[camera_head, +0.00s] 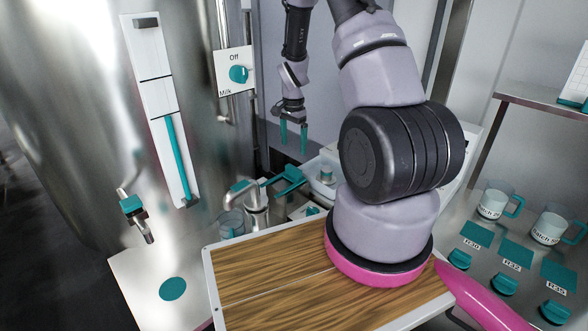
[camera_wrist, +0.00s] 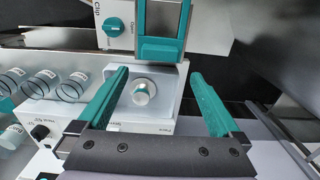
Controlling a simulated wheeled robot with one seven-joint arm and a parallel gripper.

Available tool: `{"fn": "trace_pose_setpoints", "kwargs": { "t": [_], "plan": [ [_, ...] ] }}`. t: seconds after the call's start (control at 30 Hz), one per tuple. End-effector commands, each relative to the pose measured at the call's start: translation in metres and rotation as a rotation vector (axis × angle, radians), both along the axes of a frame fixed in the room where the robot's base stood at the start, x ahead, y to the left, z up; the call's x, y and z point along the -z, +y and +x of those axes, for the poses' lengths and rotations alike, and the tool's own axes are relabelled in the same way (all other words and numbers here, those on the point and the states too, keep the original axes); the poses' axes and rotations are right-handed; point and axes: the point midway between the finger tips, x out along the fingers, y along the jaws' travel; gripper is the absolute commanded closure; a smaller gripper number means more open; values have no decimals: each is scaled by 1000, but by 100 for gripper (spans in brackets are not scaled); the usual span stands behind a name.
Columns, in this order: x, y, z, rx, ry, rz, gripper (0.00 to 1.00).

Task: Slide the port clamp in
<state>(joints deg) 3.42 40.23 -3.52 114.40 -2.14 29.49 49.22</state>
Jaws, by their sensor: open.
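My gripper (camera_head: 293,146) hangs with its two teal fingers pointing down, above a teal handle-like part (camera_head: 288,178) beside a white basin. In the wrist view my gripper (camera_wrist: 159,73) is open, with nothing between its fingers. Beyond the fingertips stands an upright teal frame (camera_wrist: 163,48) with a pale middle. A white panel (camera_wrist: 115,27) marked "Clip", with a teal knob, is to its left. I cannot tell for sure which teal part is the port clamp.
A large steel vat (camera_head: 75,110) stands at left, with a "Milk" knob panel (camera_head: 236,72) set to Off. A wooden-topped board (camera_head: 275,275) is in front. Labelled cups (camera_head: 494,200) stand on the right counter.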

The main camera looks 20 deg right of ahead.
Motion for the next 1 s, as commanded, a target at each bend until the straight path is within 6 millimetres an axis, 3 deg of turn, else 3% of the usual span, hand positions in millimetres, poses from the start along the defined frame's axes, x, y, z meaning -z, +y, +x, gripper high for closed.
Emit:
{"fn": "trace_pose_setpoints", "kwargs": {
  "t": [0.17,0.6,0.8,1.0],
  "plan": [
    [18,-1,0,2,4,-1,0],
    [94,-1,0,2,1,0,0],
    [108,0,1,1,0,-1,0],
    [109,0,1,1,-1,-1,0]
  ]
}}
